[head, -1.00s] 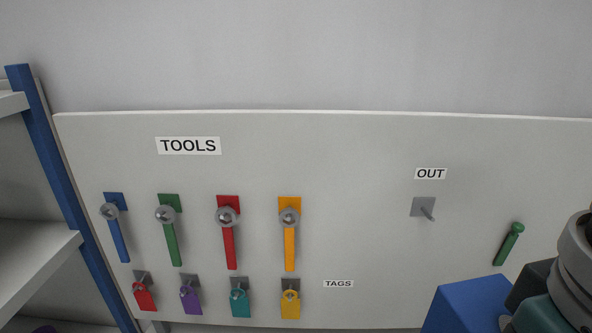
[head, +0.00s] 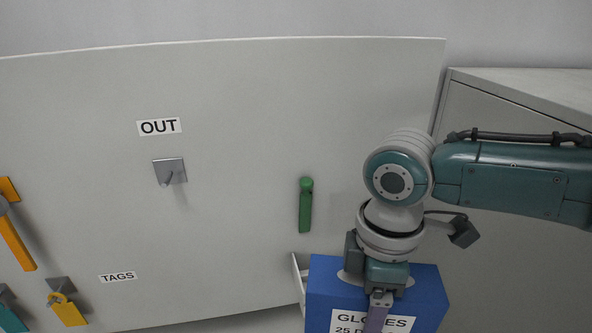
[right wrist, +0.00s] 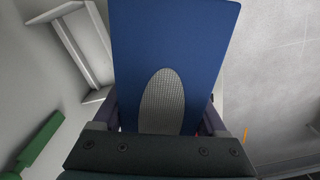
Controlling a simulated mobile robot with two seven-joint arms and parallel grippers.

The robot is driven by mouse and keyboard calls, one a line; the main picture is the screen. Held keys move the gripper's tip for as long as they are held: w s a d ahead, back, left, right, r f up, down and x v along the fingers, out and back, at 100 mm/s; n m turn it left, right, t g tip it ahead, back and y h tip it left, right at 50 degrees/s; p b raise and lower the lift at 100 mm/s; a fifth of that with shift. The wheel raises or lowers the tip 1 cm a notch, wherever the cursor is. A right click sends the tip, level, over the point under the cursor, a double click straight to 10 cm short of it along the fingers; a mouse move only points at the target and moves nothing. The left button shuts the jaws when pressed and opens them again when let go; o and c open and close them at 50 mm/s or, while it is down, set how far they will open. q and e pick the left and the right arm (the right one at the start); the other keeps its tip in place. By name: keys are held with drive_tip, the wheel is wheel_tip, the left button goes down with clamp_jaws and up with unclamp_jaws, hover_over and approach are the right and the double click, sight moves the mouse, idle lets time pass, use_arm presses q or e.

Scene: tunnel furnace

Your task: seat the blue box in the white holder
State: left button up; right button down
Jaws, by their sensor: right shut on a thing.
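The blue box (head: 330,291), with a white label reading GLOVES, is at the lower right of the head view, its bottom cut off. My right gripper (head: 378,308) comes down over it from above and is shut on it. In the right wrist view the blue box (right wrist: 172,35) stands between the fingers of my right gripper (right wrist: 162,115), an oval patch on its near face. The white holder (head: 298,278) shows only as a narrow edge left of the box. In the right wrist view the holder (right wrist: 82,45) is left of the box, apart from it and empty where visible. My left gripper is out of view.
The pale panel (head: 250,100) carries an OUT label (head: 159,126) above a grey peg (head: 170,172). A green handle (head: 305,205) sits on the panel above and left of the box. A pale cabinet (head: 520,95) stands at the right.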

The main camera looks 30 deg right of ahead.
drive_tip(key=d+f+n+b, duration=0.2)
drive_tip(key=d+f+n, duration=0.15)
drive_tip(key=f, duration=0.35)
drive_tip(key=shift+n, duration=0.25)
drive_tip(key=shift+w+d+b, duration=0.3)
drive_tip(key=shift+w+b, duration=1.25)
drive_tip(key=shift+b, duration=0.55)
drive_tip(key=shift+w+d+b, duration=0.3)
drive_tip(key=shift+w+b, duration=1.3)
drive_tip(key=shift+b, duration=0.45)
drive_tip(key=shift+w+d+b, duration=0.3)
drive_tip(key=shift+w+b, duration=1.25)
drive_tip(key=shift+b, duration=0.55)
drive_tip(key=shift+w+d+b, duration=0.25)
drive_tip(key=shift+w+b, duration=0.65)
drive_tip(key=shift+b, duration=0.9)
drive_tip(key=shift+w+d+b, duration=0.2)
drive_tip(key=shift+w+b, duration=0.6)
drive_tip(key=shift+b, duration=1.45)
drive_tip(key=shift+f+b, duration=0.45)
drive_tip(key=shift+b, duration=0.15)
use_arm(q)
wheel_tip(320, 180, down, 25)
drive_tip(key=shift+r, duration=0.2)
use_arm(e)
drive_tip(key=shift+r, duration=0.1)
